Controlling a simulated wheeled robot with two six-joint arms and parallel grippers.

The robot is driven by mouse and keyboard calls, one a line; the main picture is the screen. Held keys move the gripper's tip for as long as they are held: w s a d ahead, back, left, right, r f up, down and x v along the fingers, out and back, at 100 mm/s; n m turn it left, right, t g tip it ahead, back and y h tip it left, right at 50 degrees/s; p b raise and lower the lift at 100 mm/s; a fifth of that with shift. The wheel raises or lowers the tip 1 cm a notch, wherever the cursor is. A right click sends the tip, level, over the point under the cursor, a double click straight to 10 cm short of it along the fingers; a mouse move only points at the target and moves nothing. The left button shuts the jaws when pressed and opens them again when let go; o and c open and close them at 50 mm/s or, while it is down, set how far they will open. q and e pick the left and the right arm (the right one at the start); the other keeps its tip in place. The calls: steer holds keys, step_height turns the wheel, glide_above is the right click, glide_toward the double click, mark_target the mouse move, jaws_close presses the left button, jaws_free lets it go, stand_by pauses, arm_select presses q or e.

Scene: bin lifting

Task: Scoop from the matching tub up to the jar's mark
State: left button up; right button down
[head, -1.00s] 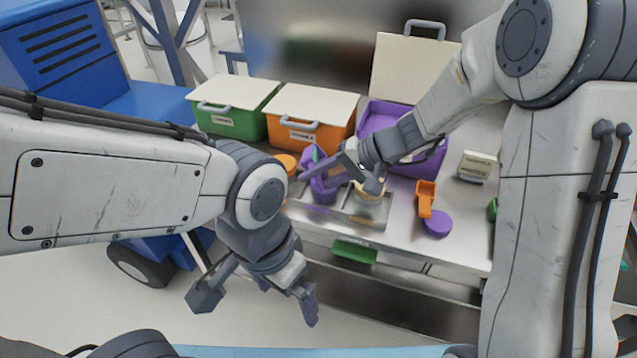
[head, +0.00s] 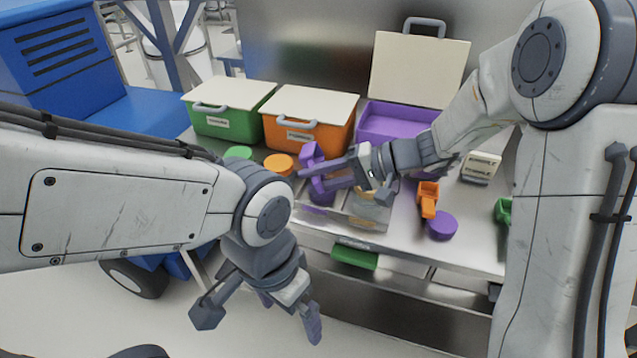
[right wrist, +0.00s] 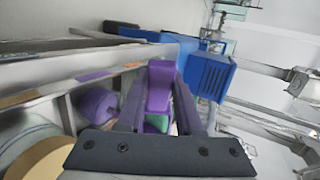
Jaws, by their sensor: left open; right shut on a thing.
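The purple tub (head: 385,123) stands open at the back, its pale lid (head: 415,68) raised. My right gripper (head: 312,179) is shut on a purple scoop (head: 311,156), above the left part of a metal tray (head: 345,215). The scoop also shows between the fingers in the right wrist view (right wrist: 160,85). A purple round item (head: 322,197) sits below the gripper; I cannot tell whether it is a jar. A clear container with a tan top (head: 368,200) stands beside it, partly hidden by the gripper. No mark is legible. My left gripper (head: 262,316) is open and empty, before the counter.
Shut green (head: 228,124) and orange (head: 305,137) tubs stand at back left. Green (head: 238,152) and orange (head: 279,164) discs lie before them. An orange scoop (head: 428,198), purple disc (head: 441,225), green item (head: 503,211) and labelled block (head: 481,167) occupy the right side.

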steer(key=shift+d+f+y+b, duration=0.15)
steer(key=shift+y+b, duration=0.45)
steer(key=shift+b, duration=1)
steer(key=shift+d+f+y+b, duration=0.15)
steer(key=shift+y+b, duration=0.45)
steer(key=shift+b, duration=0.95)
steer(key=shift+a, duration=0.1)
